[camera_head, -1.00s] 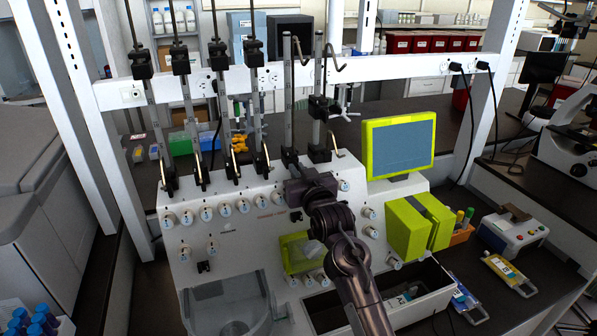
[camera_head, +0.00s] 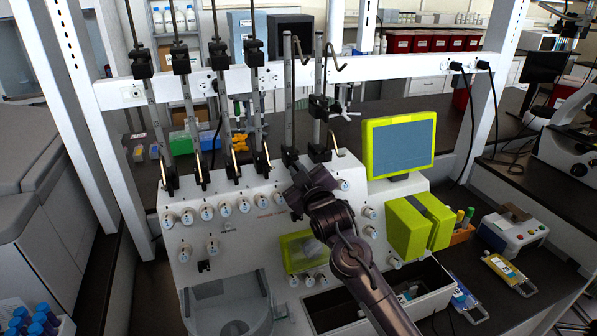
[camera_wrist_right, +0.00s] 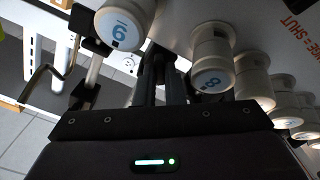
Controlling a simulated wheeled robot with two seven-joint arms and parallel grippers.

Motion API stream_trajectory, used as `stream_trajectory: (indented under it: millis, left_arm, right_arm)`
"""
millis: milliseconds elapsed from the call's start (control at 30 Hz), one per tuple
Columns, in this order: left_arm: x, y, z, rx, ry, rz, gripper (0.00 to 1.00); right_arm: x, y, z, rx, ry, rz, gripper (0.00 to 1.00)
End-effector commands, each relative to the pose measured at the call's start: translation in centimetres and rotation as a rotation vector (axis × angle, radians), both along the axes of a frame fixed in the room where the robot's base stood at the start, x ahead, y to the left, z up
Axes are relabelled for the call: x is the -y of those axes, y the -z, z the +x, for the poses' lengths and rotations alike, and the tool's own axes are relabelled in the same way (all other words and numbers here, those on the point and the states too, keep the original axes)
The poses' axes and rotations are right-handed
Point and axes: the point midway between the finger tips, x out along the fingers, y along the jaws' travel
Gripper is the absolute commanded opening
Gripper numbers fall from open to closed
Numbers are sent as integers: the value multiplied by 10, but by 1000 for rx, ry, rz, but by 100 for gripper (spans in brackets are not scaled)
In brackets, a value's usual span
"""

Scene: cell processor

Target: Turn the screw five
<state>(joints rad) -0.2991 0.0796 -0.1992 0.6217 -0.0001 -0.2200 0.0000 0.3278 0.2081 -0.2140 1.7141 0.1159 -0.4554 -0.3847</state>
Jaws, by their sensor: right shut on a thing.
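The white machine (camera_head: 228,240) carries a row of white knobs, including one left of my right gripper (camera_head: 243,205). No knob is legibly marked five. My right gripper (camera_head: 296,198) is at the right part of this row, against the machine's front. In the right wrist view its dark fingers (camera_wrist_right: 160,75) are close together between a knob marked 8 (camera_wrist_right: 212,70) and a knob that reads 9 or 6 (camera_wrist_right: 122,24). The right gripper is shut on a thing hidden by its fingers. The left gripper is not in view.
A green-framed screen (camera_head: 400,145) and a green box (camera_head: 408,228) stand right of the gripper. Upright metal rods (camera_head: 290,95) rise above the knob row. An open dark bin (camera_head: 335,308) lies below my right arm. More knobs sit at the right (camera_head: 344,185).

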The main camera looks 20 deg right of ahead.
Motion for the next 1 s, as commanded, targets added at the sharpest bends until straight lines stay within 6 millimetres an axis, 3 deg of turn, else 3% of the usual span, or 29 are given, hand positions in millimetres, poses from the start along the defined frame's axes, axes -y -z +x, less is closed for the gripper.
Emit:
stream_trajectory:
  millis: [500,1000]
  left_arm:
    - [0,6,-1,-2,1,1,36]
    - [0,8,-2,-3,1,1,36]
  right_arm:
    - [-1,1,0,14,-2,-377,0]
    - [-2,1,0,17,-2,-467,0]
